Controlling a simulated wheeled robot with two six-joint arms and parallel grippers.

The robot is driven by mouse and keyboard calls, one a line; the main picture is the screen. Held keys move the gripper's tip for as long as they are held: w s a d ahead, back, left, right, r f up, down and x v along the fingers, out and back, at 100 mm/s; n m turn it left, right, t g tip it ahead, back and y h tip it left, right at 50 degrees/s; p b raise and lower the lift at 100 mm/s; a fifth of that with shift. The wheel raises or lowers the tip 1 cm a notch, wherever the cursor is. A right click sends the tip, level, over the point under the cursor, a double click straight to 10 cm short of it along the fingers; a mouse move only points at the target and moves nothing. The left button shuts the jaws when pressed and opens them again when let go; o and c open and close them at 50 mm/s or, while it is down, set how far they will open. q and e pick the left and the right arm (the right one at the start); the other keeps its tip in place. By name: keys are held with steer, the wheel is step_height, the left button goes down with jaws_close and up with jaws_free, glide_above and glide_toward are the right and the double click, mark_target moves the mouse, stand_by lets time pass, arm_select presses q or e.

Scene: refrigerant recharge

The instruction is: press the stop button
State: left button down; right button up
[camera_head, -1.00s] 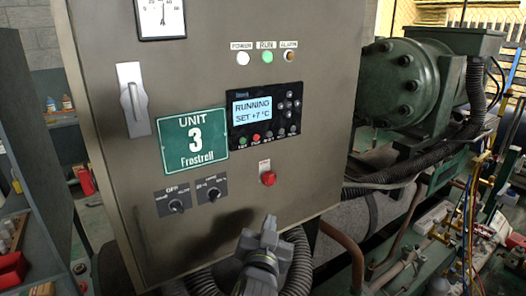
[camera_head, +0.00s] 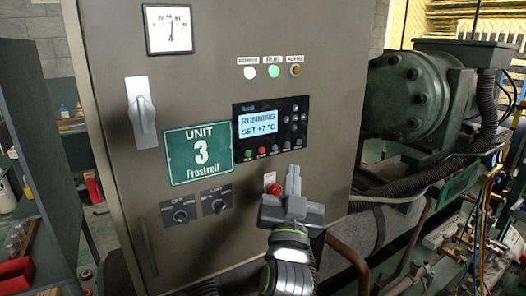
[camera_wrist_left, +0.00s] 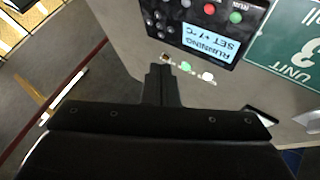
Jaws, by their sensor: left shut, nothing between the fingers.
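The grey control cabinet carries a black controller panel (camera_head: 270,128) whose lit display reads RUNNING, SET +7 °C. A small red button (camera_head: 262,151) sits in the row under the display, beside a green one (camera_head: 248,153). The red one also shows in the left wrist view (camera_wrist_left: 208,9). A larger red knob-like button (camera_head: 275,189) sits lower under a small label. My left gripper (camera_head: 293,170) is shut and empty, fingers pointing up in front of the cabinet, right of the larger red button and below the controller. Contact cannot be told. My right gripper is not in view.
A Unit 3 sign (camera_head: 199,153), two rotary switches (camera_head: 181,216) and a pale lever handle (camera_head: 141,113) are left of the controller. Lamps (camera_head: 274,71) are above it; the green one is lit. Green machinery (camera_head: 410,95) and hoses stand at the right.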

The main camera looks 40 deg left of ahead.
arm_select(q)
steer(key=shift+w+a, duration=0.55)
steer(key=shift+a, duration=0.8)
steer(key=shift+w+a, duration=0.55)
steer(key=shift+a, duration=0.8)
steer(key=shift+w+a, duration=0.55)
steer(key=shift+a, duration=0.8)
steer(key=shift+a, duration=0.15)
steer(key=shift+w+a, duration=0.15)
steer(key=shift+a, duration=0.15)
steer(key=shift+w+a, duration=0.1)
steer(key=shift+a, duration=0.15)
steer(key=shift+s+d, duration=0.3)
steer(key=shift+d, duration=0.4)
steer(key=shift+b, duration=0.3)
steer(key=shift+s+d, duration=0.3)
steer(key=shift+d, duration=0.45)
steer(key=shift+s+d, duration=0.35)
steer(key=shift+d, duration=0.45)
steer(key=shift+s+d, duration=0.3)
steer(key=shift+d, duration=0.45)
